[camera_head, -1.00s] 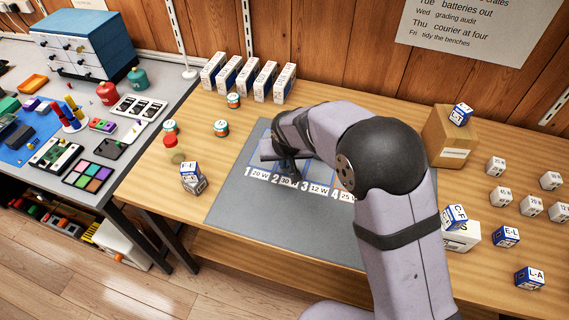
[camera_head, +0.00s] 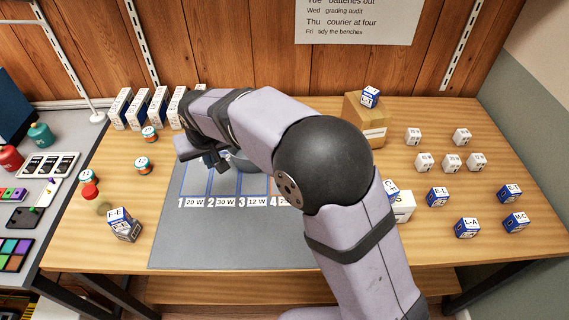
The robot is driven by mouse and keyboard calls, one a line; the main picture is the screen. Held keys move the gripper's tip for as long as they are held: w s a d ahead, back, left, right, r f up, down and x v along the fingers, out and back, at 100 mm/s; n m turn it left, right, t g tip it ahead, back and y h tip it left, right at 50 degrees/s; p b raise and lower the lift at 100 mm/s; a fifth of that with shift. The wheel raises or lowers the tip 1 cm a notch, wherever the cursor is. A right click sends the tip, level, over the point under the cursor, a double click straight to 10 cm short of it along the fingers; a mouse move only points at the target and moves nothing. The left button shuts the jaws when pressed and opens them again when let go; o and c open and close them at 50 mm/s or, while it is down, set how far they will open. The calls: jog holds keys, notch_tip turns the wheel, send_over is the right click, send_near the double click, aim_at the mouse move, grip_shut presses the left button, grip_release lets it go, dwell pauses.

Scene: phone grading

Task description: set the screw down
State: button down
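I cannot make out a screw in the head view. My gripper (camera_head: 216,162) points down over the grey mat (camera_head: 215,250), near the slots marked 1 and 2. Its fingertips are small and dark, and my arm partly covers them, so I cannot tell whether they are open, shut or holding anything. A rounded grey thing (camera_head: 243,163) shows just right of the gripper, mostly hidden by my arm. The mat's numbered slots have wattage labels such as the 20 W label (camera_head: 195,202).
White-and-blue boxes (camera_head: 138,108) stand at the back left. Small jars (camera_head: 142,164) and an F-E cube (camera_head: 122,225) lie left of the mat. A cardboard box (camera_head: 365,125) and several cubes (camera_head: 467,228) occupy the right. The mat's front is clear.

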jog(key=w+d+r+m+h+p, duration=0.15)
jog(key=w+d, duration=0.25)
jog(key=d, duration=0.6)
jog(key=w+d+r+m+p, duration=0.2)
jog(key=w+d+m, duration=0.15)
jog(key=d, duration=0.55)
jog(key=s+d+f+p, duration=0.1)
jog(key=s+d+f, duration=0.1)
jog(key=d, duration=1.1)
jog(key=shift+f, duration=0.65)
jog(key=shift+h, duration=0.25)
jog(key=shift+a+f+p, duration=0.1)
jog(key=shift+f+p, duration=0.65)
jog(key=shift+f, duration=4.25)
